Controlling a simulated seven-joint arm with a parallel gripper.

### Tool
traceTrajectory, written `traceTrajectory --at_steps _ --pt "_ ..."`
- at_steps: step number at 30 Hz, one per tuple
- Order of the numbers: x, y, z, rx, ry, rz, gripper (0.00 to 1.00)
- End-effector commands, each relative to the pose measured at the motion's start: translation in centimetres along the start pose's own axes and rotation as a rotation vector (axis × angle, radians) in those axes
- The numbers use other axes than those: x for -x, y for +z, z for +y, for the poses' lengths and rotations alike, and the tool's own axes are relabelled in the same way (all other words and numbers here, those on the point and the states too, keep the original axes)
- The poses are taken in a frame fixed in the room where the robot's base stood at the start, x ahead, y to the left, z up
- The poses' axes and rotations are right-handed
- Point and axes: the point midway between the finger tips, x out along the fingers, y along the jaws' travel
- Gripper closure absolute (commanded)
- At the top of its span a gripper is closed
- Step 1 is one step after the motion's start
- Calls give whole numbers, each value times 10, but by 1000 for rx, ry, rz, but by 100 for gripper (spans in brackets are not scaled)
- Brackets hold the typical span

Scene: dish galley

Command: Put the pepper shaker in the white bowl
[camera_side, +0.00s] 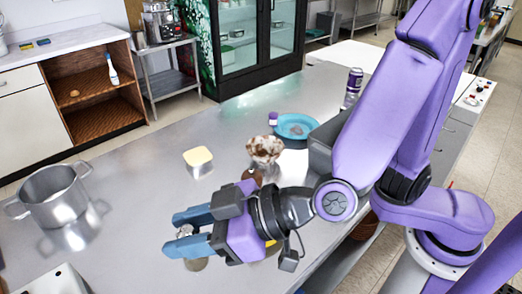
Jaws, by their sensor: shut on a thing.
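My gripper (182,232) has blue fingers and is low over the grey metal counter at the front. It is shut on a small pale metallic item, probably the pepper shaker (196,264); its lower end shows below the near finger. The fingers hide most of it, and I cannot tell whether it touches the counter.
A two-handled metal pot (55,197) stands at the left. A yellow item is partly hidden behind my gripper. The counter between pot and gripper is clear.

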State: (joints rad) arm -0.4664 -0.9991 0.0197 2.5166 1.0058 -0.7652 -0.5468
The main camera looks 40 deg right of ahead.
Motion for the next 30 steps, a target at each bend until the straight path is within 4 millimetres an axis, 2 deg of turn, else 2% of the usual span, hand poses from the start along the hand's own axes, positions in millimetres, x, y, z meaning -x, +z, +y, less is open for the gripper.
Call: traceTrajectory --at_steps 1,6,15,26,30 --pt "6 -13 -1 -9 -6 9 94" --pt "16 -38 -1 -7 -5 7 94" --pt "28 -66 0 -4 -4 4 94" --pt "27 -64 64 -51 118 3 94" --pt "32 -62 99 -80 186 5 94"
